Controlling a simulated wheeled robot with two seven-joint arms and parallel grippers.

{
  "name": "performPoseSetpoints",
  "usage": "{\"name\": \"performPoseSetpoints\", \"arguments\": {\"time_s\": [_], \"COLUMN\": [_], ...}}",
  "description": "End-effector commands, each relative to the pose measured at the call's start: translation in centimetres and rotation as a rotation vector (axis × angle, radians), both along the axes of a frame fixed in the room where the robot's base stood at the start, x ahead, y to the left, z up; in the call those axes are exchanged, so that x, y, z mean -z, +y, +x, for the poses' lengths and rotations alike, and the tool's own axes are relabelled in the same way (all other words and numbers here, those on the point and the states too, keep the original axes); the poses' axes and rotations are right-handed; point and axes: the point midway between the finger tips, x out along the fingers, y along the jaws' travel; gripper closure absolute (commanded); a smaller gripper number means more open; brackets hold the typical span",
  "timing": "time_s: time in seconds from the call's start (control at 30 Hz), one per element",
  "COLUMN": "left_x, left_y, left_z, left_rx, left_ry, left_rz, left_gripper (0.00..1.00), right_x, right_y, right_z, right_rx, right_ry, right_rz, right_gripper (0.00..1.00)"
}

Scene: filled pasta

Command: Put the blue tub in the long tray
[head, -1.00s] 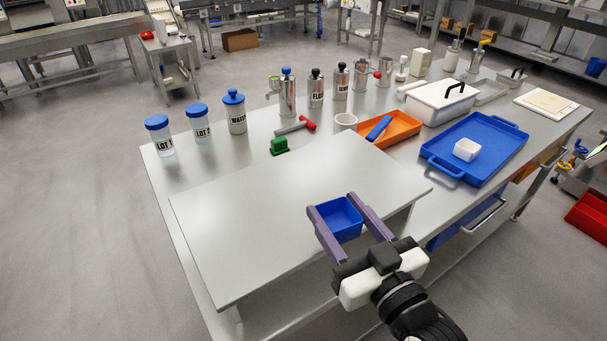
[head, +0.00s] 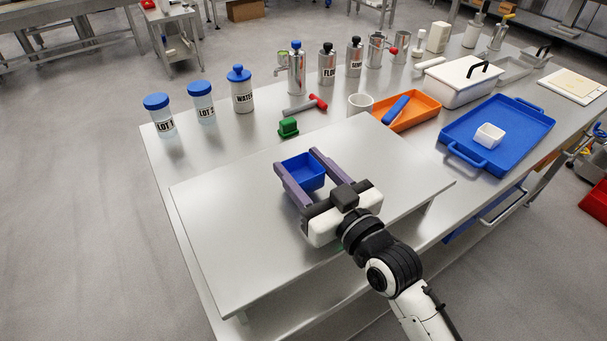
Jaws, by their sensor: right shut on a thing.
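The blue tub (head: 305,175) is a small open square tub. My right gripper (head: 296,159) is shut on it, one purple finger along each side, and holds it over the raised grey board; any gap below it is hard to judge. A large blue tray (head: 500,118) with end handles lies on the right of the table, with a small white tub (head: 489,136) in it. An orange tray (head: 428,106) lies left of it, with a blue-handled tool in it. I cannot tell by name which is the long tray. My left gripper is not in view.
The raised board (head: 230,235) is otherwise bare. A white lidded box (head: 458,82) stands behind the blue tray.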

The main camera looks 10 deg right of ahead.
Motion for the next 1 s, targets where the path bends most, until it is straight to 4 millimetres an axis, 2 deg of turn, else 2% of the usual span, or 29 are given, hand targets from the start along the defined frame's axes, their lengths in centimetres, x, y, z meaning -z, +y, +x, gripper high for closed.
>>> {"name": "performPoseSetpoints", "arguments": {"time_s": [0.03,0.1,0.5,0.53,0.63,1.0], "left_x": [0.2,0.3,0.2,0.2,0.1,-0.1], "left_y": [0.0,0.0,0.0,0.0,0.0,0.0], "left_z": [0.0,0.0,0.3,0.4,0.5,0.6], "left_rx": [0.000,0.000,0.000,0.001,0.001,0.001], "left_ry": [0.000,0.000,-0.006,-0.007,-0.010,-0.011], "left_rz": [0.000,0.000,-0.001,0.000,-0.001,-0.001], "left_gripper": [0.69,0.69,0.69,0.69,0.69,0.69], "right_x": [1.0,1.6,2.1,2.2,2.1,1.7], "right_y": [0.0,0.0,0.0,0.0,0.0,-0.1], "right_z": [0.0,0.0,0.0,0.0,0.0,-0.1], "right_rx": [-0.001,0.000,0.000,0.000,0.000,0.001], "right_ry": [0.003,0.002,-0.001,0.000,-0.001,-0.001], "right_rz": [-0.001,-0.001,0.000,0.000,0.000,0.001], "right_gripper": [0.70,0.70,0.70,0.47,0.30,0.30]}}
